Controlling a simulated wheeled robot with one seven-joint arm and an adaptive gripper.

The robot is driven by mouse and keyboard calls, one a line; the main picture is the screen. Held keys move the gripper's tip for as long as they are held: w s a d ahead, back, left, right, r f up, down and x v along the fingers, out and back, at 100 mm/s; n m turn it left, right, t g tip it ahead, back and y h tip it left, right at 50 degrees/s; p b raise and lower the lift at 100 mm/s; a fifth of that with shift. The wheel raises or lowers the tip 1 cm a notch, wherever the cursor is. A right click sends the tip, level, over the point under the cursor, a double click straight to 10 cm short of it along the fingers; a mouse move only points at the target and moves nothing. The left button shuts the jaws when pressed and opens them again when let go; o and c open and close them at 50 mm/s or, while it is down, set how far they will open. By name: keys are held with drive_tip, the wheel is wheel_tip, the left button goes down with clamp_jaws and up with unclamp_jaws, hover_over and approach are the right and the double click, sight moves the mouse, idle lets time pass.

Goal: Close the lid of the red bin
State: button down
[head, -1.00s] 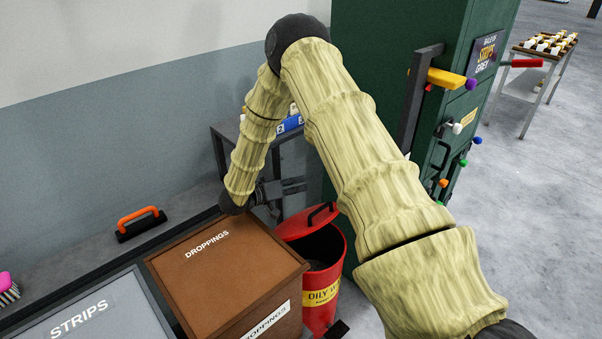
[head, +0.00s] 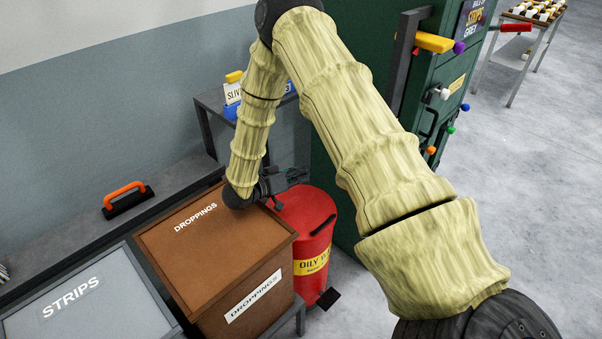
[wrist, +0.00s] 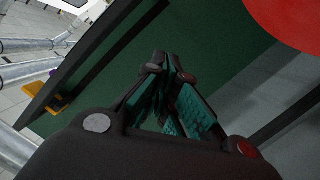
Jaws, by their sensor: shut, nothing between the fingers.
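The red bin (head: 313,282) with a yellow "OILY W…" label stands on the floor to the right of the brown box. Its red lid (head: 300,208), with a dark handle, lies over the top and no dark opening shows. Part of the lid's rear edge is hidden by my gripper and the box. My gripper (head: 298,176) is at the far side of the lid, shut and empty; whether it touches the lid I cannot tell. In the wrist view its fingers (wrist: 168,68) are together, and a red round surface (wrist: 290,18) shows at the top right.
The brown "DROPPINGS" box (head: 225,262) stands directly left of the bin, below my wrist. A green machine (head: 335,205) with coloured knobs is behind and right. A black pedal (head: 328,298) sticks out at the bin's foot. Free floor (head: 510,190) lies to the right.

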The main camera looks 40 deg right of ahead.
drive_tip(key=shift+r, duration=0.15)
drive_tip(key=s+a+r, duration=0.2)
drive_tip(key=a+r, duration=0.4)
drive_tip(key=a, duration=0.3)
drive_tip(key=shift+s+a, duration=0.25)
drive_tip(key=shift+s, duration=0.05)
idle(0.3)
